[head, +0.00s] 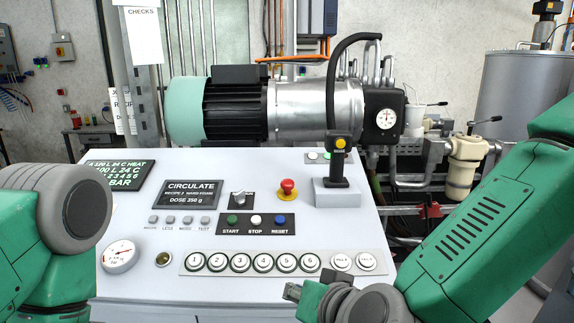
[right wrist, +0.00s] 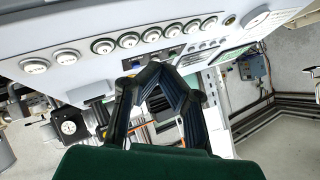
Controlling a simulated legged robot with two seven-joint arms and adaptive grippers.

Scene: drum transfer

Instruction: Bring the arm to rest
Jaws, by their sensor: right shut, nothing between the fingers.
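My right arm, green with grey joints, comes in from the right in the head view and bends down to the front of the control panel (head: 150,240). My right gripper (head: 292,291) shows only in part at the bottom of that view, near the panel's lower edge. In the right wrist view the dark fingers of the right gripper (right wrist: 156,74) are closed together at the tips with nothing between them. The panel's button row (right wrist: 128,40) shows beyond them. On the left of the head view is part of my left arm; its gripper is out of view.
The panel carries a red stop button (head: 288,190), numbered buttons (head: 239,263), a gauge (head: 120,256) and an upright black lever (head: 335,130). A teal and black motor pump (head: 235,105) stands behind. A steel tank (head: 520,95) stands at the right.

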